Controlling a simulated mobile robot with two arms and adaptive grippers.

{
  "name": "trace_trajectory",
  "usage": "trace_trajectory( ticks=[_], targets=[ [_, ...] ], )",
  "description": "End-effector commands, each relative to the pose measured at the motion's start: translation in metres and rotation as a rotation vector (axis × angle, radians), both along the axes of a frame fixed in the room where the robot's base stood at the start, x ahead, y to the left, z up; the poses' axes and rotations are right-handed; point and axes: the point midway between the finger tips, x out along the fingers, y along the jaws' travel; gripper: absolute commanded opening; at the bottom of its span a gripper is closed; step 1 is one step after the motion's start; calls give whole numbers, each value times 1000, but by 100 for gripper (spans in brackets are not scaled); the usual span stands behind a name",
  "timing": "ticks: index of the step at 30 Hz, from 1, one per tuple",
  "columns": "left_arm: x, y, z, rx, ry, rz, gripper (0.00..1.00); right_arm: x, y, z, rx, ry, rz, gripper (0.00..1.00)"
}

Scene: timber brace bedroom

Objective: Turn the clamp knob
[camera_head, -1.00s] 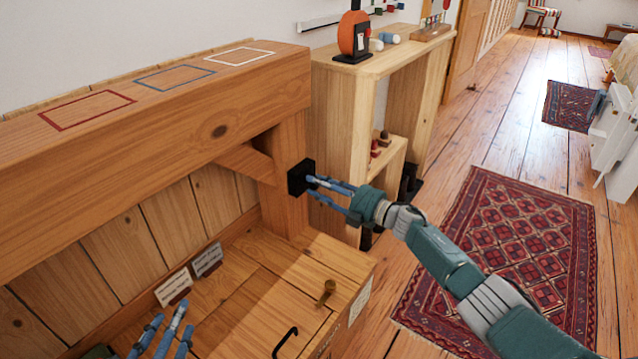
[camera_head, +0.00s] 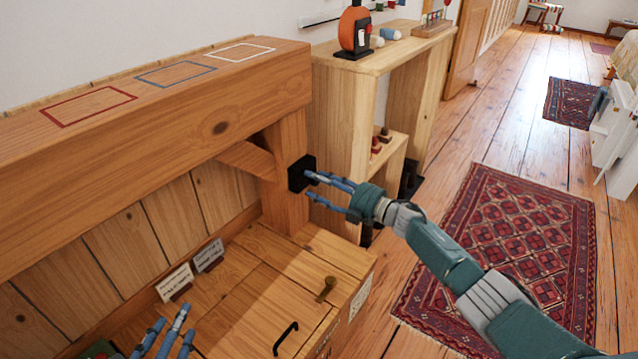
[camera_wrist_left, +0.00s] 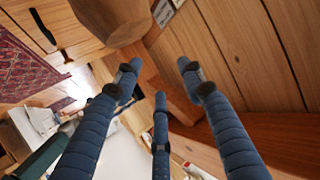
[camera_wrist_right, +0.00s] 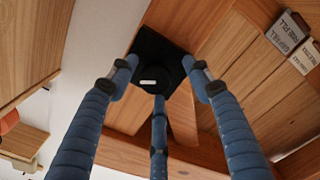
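The clamp knob (camera_wrist_right: 153,80) is a round black knob with a white mark, on a black square plate (camera_head: 296,177) fixed to the timber post. My right gripper (camera_head: 309,186) is at the knob, its blue fingers spread. In the right wrist view the fingertips stand apart around the knob, with no clear grip on it. My left gripper (camera_head: 168,328) is low at the left in the head view, away from the knob. Its fingers are spread and empty in the left wrist view (camera_wrist_left: 155,82).
A heavy timber beam (camera_head: 150,150) runs above a wooden chest (camera_head: 255,290) with a black handle and a brass peg. Two small cards (camera_head: 175,281) stand on it. A pale shelf (camera_head: 345,110) stands close right of the post. Open floor and a red rug (camera_head: 510,240) lie further right.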

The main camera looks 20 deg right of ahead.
Motion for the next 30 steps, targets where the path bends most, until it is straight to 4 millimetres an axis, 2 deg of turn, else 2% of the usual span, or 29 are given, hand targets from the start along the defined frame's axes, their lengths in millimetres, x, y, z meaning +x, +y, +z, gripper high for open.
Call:
trace_trajectory(
  ticks=[5, 8, 21, 25, 30],
  targets=[
    [0, 0, 0, 1, 0, 0, 40, -2, -4, 1, 0, -2, -3, 50],
    [0, 0, 0, 0, 0, 0, 40, -10, -11, 0, -1, 0, -4, 50],
    [0, 0, 0, 0, 0, 0, 40, -78, -61, 0, -2, 1, 0, 50],
    [0, 0, 0, 0, 0, 0, 40, -90, -70, 0, -1, 1, 0, 50],
    [0, 0, 0, 0, 0, 0, 40, -95, -74, 1, 0, 0, 0, 50]
  ],
)
